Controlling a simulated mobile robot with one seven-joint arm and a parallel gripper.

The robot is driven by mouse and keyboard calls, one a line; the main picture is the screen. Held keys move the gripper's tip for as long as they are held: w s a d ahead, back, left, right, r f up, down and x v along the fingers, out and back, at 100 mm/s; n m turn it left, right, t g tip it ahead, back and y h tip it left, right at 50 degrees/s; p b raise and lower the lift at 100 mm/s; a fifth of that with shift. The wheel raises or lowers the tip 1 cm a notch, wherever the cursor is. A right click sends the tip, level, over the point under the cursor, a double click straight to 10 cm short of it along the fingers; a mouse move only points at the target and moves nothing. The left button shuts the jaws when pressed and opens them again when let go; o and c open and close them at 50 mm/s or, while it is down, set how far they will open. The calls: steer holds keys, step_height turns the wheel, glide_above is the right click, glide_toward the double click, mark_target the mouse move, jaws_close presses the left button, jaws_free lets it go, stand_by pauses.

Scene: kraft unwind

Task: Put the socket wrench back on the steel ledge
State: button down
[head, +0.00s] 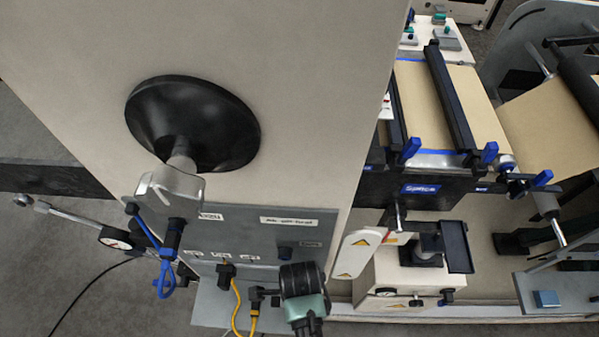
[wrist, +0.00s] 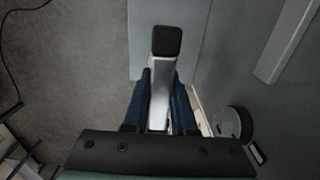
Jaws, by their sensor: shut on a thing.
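My gripper (wrist: 161,85) is shut on the socket wrench (wrist: 160,75). It shows in the wrist view as a pale metal bar with a black squared end, pointing away between the two dark blue fingers. The lower part of the wrench is hidden by the gripper. The grey steel ledge (wrist: 143,40) lies beyond and below the wrench's far end; I cannot tell whether they touch. In the head view the grey ledge (head: 207,308) juts out under the machine panel. My arm's end covers part of that area, and the fingers and wrench cannot be made out there.
A grey panel (head: 300,232) with labels rises behind the ledge. Yellow cables (head: 237,305) and a blue cable loop (head: 165,275) hang near it. A white box (head: 385,280) with a black bracket stands to the right. Bare floor (wrist: 70,70) lies left of the ledge.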

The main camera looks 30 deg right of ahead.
steer(key=c, duration=0.7)
jaws_free()
steer(key=shift+r, duration=0.1)
step_height(320, 180, up, 11)
steer(key=shift+r, duration=0.5)
